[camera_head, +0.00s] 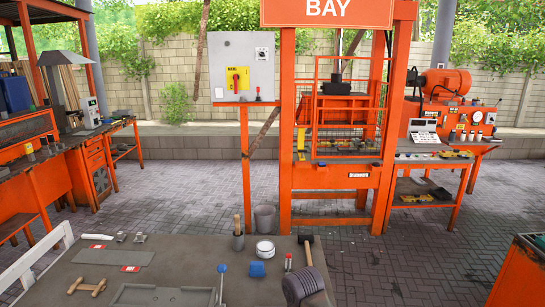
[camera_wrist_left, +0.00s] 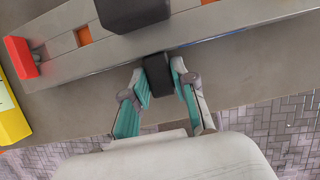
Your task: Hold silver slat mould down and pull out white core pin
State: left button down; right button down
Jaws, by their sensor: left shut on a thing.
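In the left wrist view a long silver-grey bar that looks like the slat mould (camera_wrist_left: 232,20) crosses the upper part at a slant. It has orange squares in its top face and a large black block (camera_wrist_left: 130,12) over it. My left gripper (camera_wrist_left: 160,75) has teal-padded fingers shut on a small black block at the bar's near edge; I cannot tell whether the two are joined. In the head view a white rod (camera_head: 97,237) lies at the bench's back left; I cannot tell whether it is the core pin.
The grey bench (camera_head: 190,254) carries a flat grey slat (camera_head: 112,258), a shallow tray (camera_head: 165,295), a blue-knobbed lever (camera_head: 222,269), a white tub (camera_head: 265,250) and a hammer (camera_head: 307,252). A red block (camera_wrist_left: 20,57) stands at the bar's left in the wrist view.

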pick_arm(q)
jog(key=shift+s+f, duration=0.15)
jog(key=shift+s, duration=0.05)
jog(key=c, duration=0.8)
grip_release()
jog(key=shift+w, duration=0.1)
jog(key=shift+c, duration=0.2)
jog(key=shift+r, duration=0.2)
